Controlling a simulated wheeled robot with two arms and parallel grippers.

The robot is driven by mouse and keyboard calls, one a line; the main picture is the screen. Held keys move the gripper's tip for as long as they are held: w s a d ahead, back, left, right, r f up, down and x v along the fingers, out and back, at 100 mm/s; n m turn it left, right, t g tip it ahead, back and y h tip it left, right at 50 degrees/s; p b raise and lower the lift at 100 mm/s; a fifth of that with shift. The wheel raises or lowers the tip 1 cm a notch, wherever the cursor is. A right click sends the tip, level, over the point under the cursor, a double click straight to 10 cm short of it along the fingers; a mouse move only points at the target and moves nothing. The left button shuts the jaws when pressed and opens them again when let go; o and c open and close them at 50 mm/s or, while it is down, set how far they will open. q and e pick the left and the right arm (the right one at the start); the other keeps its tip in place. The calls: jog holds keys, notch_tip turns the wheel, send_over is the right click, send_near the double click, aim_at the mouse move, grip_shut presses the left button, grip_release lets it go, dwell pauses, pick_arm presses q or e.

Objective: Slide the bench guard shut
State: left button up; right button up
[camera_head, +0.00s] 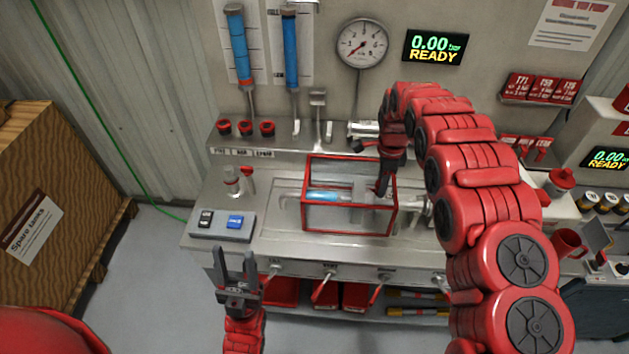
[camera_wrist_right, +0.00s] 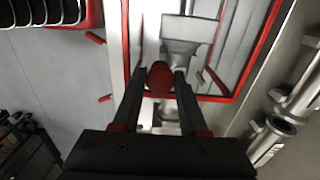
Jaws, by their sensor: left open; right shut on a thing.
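The bench guard (camera_head: 349,233) is a clear box with a red frame, standing on the metal bench in the head view. A light blue cylinder (camera_head: 326,196) shows inside it. My right gripper (camera_head: 384,188) reaches down at the guard's right part. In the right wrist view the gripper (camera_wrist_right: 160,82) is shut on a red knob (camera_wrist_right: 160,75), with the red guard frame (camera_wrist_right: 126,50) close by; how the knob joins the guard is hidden. My left gripper (camera_head: 236,262) is open and empty, in front of the bench, apart from the guard.
A grey box with black and blue switches (camera_head: 222,226) sits on the bench left of the guard. A small valve with a red handle (camera_head: 238,180) stands behind it. A display (camera_head: 435,47) reads 0.00 READY. A wooden crate (camera_head: 50,190) stands at left.

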jog(key=shift+d, duration=0.95)
jog(key=shift+b, duration=0.3)
jog(key=shift+d+f+b, duration=0.1)
jog(key=shift+d+b, duration=0.2)
jog(key=shift+d, duration=0.15)
jog(key=shift+d+b, duration=0.5)
jog(key=shift+d, duration=0.9)
